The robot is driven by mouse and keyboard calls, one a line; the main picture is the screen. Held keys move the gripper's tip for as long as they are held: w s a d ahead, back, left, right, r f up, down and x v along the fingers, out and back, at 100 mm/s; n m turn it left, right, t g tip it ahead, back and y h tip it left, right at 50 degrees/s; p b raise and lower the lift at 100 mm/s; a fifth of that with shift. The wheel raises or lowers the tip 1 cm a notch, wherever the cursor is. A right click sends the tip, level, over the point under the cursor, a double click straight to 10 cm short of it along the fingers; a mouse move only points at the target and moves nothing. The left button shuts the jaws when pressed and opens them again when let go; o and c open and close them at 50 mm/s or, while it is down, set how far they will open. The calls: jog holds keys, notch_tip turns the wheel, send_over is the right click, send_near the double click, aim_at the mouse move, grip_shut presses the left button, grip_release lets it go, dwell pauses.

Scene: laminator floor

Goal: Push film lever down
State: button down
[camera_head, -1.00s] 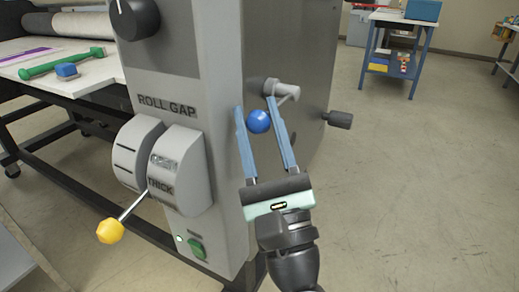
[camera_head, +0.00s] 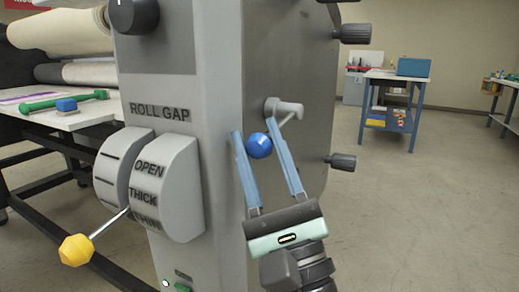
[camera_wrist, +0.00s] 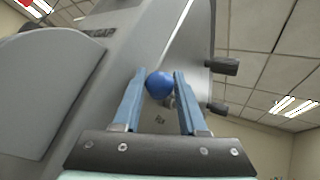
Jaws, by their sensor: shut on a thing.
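A lever with a round blue knob (camera_head: 259,145) sits on the side of the grey machine (camera_head: 205,60). Its shaft comes from a light grey hub (camera_head: 285,108) just above and right of the knob. I take it to be the film lever; no label by it is readable. My gripper (camera_head: 264,138) reaches up from below with its two blue fingers on either side of the knob, shut on it. In the wrist view the knob (camera_wrist: 160,85) shows between the fingertips, with most of the shaft hidden behind it.
A second lever with a yellow knob (camera_head: 76,250) sticks out below the ROLL GAP dial (camera_head: 170,190). Dark side knobs (camera_head: 342,162) stand right of the gripper. Open floor lies right, before a blue table (camera_head: 395,76).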

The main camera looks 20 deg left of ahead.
jog(key=shift+f, duration=0.1)
jog(key=c, duration=0.8)
grip_release()
jog(key=shift+o, duration=0.2)
jog(key=b+v, duration=0.1)
jog(key=v, duration=1.2)
